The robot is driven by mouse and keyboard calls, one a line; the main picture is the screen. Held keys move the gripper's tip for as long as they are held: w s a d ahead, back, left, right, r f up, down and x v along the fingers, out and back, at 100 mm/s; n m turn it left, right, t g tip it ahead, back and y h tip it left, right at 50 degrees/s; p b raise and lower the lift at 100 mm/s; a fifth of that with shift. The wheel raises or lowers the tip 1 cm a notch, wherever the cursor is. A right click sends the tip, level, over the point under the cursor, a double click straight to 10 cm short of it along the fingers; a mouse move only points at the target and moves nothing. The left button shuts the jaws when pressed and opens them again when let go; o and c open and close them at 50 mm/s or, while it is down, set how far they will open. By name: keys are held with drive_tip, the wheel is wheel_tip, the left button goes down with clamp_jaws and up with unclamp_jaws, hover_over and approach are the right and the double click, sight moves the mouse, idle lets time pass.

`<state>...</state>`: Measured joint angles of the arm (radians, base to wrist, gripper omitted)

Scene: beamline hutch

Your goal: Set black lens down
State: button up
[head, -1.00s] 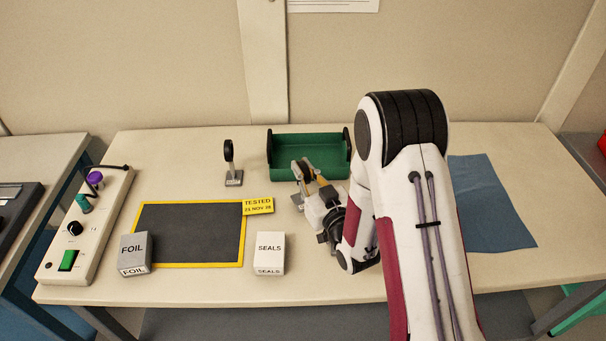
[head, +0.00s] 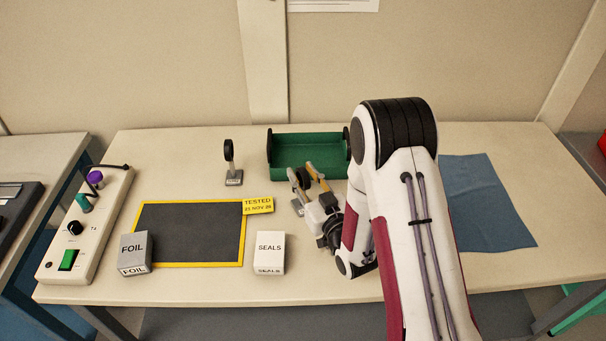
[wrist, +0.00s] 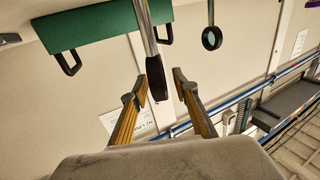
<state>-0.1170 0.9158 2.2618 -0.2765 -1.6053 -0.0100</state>
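The black lens (wrist: 156,80) is a dark disc on a grey post, seen nearly edge-on between my fingers in the wrist view. In the head view the lens (head: 304,178) is partly covered by my gripper, and its grey base (head: 297,207) looks to rest on the table in front of the green tray. My gripper (head: 307,170) has its fingers spread to either side of the lens. In the wrist view my gripper (wrist: 160,85) shows a gap beside the disc, at least on the right.
A second dark round lens on a stand (head: 229,155) is left of the green tray (head: 310,172). A yellow-edged dark mat (head: 190,232), a FOIL box (head: 135,252) and a SEALS box (head: 270,252) lie forward and left. A blue cloth (head: 485,205) is at right.

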drive_tip(key=shift+r, duration=0.15)
drive_tip(key=shift+v, duration=3.8)
drive_tip(key=shift+w+r, duration=0.1)
drive_tip(key=d+r+g+h, duration=0.4)
drive_tip(key=d+r, duration=0.2)
drive_tip(key=r, duration=0.3)
drive_tip(key=s+d+r+m+g+h, duration=0.2)
drive_tip(key=s+d+r, duration=0.25)
drive_tip(key=s, duration=0.25)
drive_tip(key=s+r+m+g, duration=0.1)
drive_tip(key=s+r+g, duration=0.1)
drive_tip(key=s, duration=1)
drive_tip(key=s+d+r+m+g, duration=0.1)
drive_tip(key=s+r+g, duration=0.1)
drive_tip(key=s, duration=1)
drive_tip(key=shift+s+r+g+h, duration=0.25)
drive_tip(key=shift+g+h, duration=0.15)
drive_tip(key=shift+g, duration=0.1)
